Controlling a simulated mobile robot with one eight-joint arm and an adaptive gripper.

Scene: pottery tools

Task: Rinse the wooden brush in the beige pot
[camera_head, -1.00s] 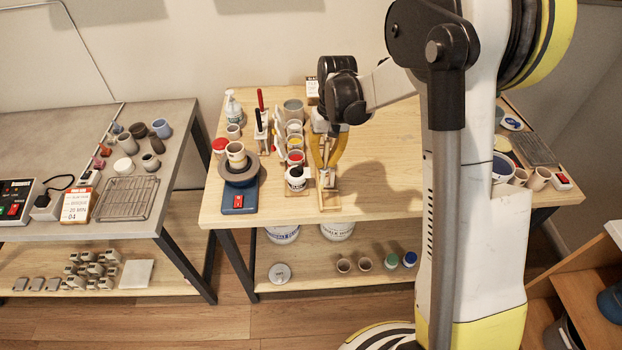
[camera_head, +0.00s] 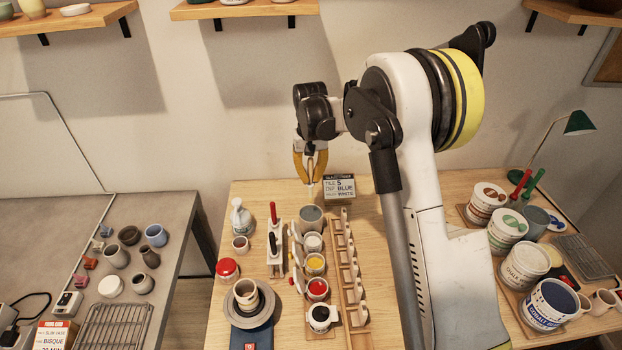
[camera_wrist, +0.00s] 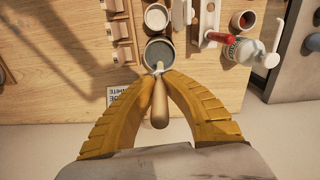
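My gripper (camera_head: 311,182) hangs over the back of the wooden table with its yellow fingers pointing down. In the wrist view, the fingers (camera_wrist: 160,76) are closed around a brush with a wooden handle (camera_wrist: 160,105), which shows between them. The brush's pale tip (camera_wrist: 159,66) overlaps the near rim of the beige-grey pot (camera_wrist: 146,53), which holds grey liquid. In the head view, the pot (camera_head: 311,229) stands upright below the fingertips. The brush end appears above and behind its rim, not clearly inside it.
A label card (camera_head: 340,190) stands right of the gripper. A wooden rack (camera_head: 350,290) and several paint cups, including a yellow one (camera_head: 315,263), stand in front. A spray bottle (camera_head: 241,217) and a tool holder (camera_head: 274,255) are at the left.

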